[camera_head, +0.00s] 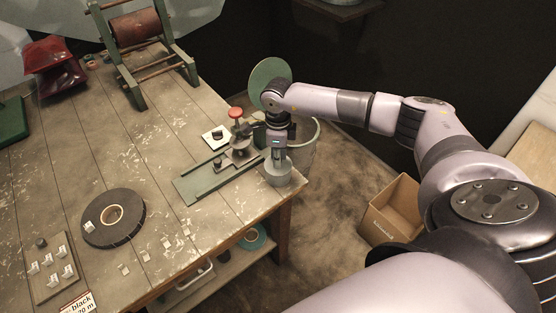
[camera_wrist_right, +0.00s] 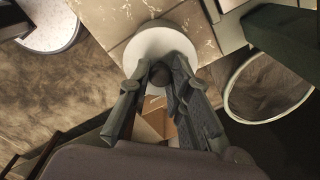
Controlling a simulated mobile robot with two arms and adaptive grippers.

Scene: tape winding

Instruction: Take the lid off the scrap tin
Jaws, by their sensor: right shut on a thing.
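The scrap tin (camera_head: 278,177) is a small light-grey can at the right corner of the workbench in the head view. My right gripper (camera_head: 277,154) points down onto its top. In the right wrist view the pale round lid (camera_wrist_right: 147,44) lies under my fingertips. Its dark round knob (camera_wrist_right: 160,75) sits between the two fingers, and the right gripper (camera_wrist_right: 161,68) is shut on it. I see no clear gap between lid and tin; the gripper partly hides the rim. My left gripper is not in view.
A green slotted fixture with a red knob (camera_head: 235,113) stands just left of the tin. A tape roll (camera_head: 93,232) lies on the bench (camera_head: 160,150). A round bin (camera_head: 308,150) stands behind the tin, and an open cardboard box (camera_head: 373,220) is on the floor at right.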

